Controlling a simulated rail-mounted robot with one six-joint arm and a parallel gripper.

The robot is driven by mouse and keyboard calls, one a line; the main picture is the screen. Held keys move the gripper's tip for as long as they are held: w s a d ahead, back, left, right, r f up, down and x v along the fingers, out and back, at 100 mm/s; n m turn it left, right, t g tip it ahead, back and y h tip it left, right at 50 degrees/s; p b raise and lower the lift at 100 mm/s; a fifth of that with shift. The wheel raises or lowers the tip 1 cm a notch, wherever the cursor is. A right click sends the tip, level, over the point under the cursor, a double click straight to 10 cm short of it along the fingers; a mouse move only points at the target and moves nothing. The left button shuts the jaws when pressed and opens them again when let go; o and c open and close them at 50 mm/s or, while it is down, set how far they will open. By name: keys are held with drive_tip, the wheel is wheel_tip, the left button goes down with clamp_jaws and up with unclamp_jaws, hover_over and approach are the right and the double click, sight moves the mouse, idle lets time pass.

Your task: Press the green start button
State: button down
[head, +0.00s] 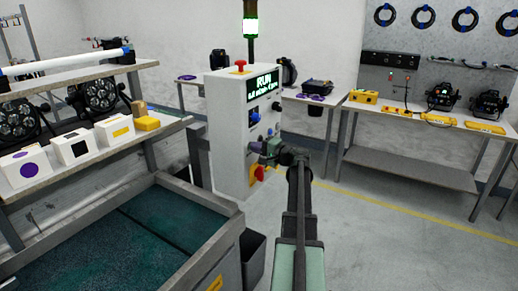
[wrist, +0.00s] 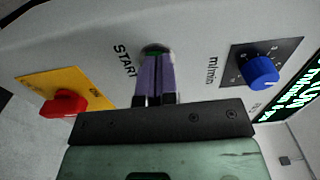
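The green start button (wrist: 153,48) shows in the wrist view as a small green patch beside the word START on the light control cabinet (head: 228,125). My gripper (wrist: 155,62) has purple fingers pressed side by side with nothing between them. Their tips are right at the button and cover most of it; they look to be touching it, but how far it is pushed in is hidden. In the head view my gripper (head: 253,147) reaches the cabinet's front, and the button is hidden. The cabinet's display (head: 264,84) reads RUN. The stack light (head: 250,27) above glows green.
A blue knob (wrist: 262,70) is to the right of the button, and a red switch (wrist: 64,103) on a yellow plate is to the left. A red mushroom button (head: 240,65) tops the cabinet.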

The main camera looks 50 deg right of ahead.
drive_tip(key=shift+w, duration=0.3)
drive_tip(key=s+d, duration=0.2)
drive_tip(key=s, duration=1.2)
drive_tip(key=shift+s+d, duration=0.15)
drive_tip(key=shift+d, duration=0.2)
